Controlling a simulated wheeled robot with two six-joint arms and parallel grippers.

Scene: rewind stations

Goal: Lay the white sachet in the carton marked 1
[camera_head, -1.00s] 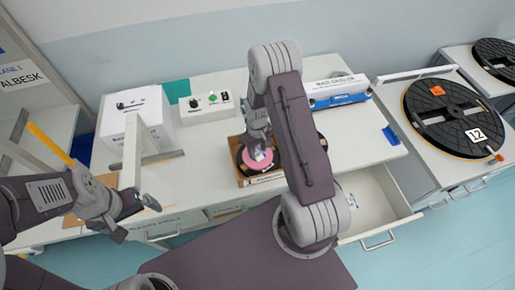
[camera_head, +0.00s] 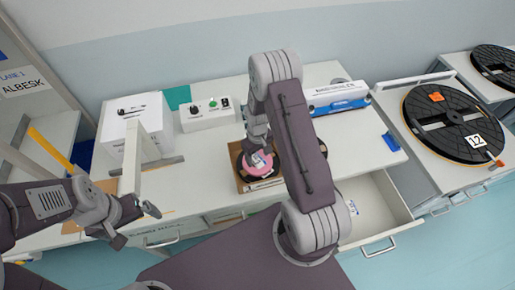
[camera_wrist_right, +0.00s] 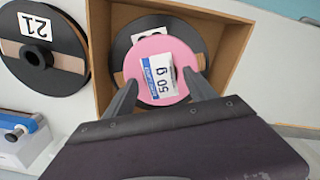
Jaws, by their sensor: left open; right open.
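The white sachet (camera_wrist_right: 159,77), printed "50 g" with a blue strip, lies on a pink disc (camera_wrist_right: 150,50) on top of a black reel in a cardboard carton (camera_wrist_right: 101,45). The carton (camera_head: 243,186) also shows in the head view, partly hidden by my right arm. I cannot read a number on it. My right gripper (camera_wrist_right: 160,84) is open, its fingers reaching over the pink disc on either side of the sachet. In the head view my right gripper (camera_head: 259,146) is above the disc. My left gripper (camera_head: 143,209) is open and empty at the left, away from the carton.
A black reel with a white label (camera_wrist_right: 36,27) lies beside the carton. A white box (camera_head: 135,125), a button box (camera_head: 207,115) and a blue-and-white sealer (camera_head: 340,99) stand on the worktop. An open drawer (camera_head: 375,212) juts out at the front right. A large reel (camera_head: 450,125) lies further right.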

